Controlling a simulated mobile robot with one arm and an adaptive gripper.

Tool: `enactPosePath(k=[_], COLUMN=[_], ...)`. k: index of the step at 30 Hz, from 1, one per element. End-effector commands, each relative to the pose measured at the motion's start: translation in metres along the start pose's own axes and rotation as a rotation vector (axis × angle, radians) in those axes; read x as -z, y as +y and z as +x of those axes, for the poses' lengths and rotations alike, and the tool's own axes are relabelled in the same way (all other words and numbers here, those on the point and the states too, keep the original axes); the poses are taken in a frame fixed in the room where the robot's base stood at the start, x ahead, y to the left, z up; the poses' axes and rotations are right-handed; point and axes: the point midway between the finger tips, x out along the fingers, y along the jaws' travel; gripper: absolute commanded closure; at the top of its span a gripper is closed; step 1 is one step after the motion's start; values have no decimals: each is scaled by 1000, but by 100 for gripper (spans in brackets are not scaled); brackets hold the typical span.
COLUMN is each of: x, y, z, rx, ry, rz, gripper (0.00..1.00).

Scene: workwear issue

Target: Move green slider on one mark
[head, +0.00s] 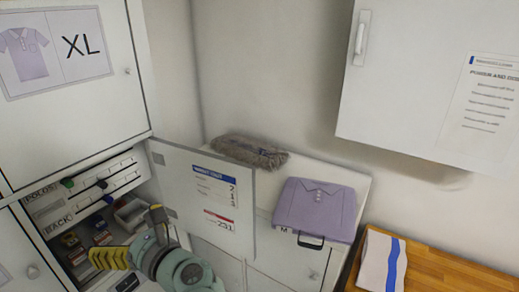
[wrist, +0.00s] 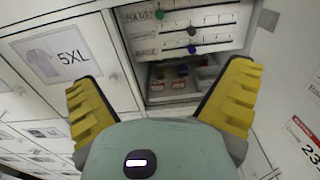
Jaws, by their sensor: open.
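The green slider (head: 67,183) is a small knob on the top rail of a white panel (head: 90,190) inside an open locker compartment. In the wrist view the green slider (wrist: 160,14) is near the top edge, towards the left end of its rail. A black slider (wrist: 192,31) and a blue slider (wrist: 192,49) are on the rails below, farther right. My gripper (head: 132,238) has its yellow fingers spread wide, with nothing between them. In the wrist view my gripper (wrist: 162,78) is in front of the compartment, apart from the green slider. The scale marks are too small to read.
The open locker door (head: 212,195) stands to the right of the compartment. Small boxes (wrist: 180,75) lie below the panel. A closed XL door (head: 80,60) is above. A folded purple shirt (head: 316,208) and a grey mop head (head: 248,151) lie on the cabinet at right.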

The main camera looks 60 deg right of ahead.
Motion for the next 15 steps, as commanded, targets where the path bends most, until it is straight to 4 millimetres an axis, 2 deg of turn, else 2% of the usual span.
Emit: enactPosePath(k=[10,15], x=[0,-3], y=[2,4], z=[32,59], rx=[-4,-12], ry=[-3,1], rz=[2,5], gripper=[0,0])
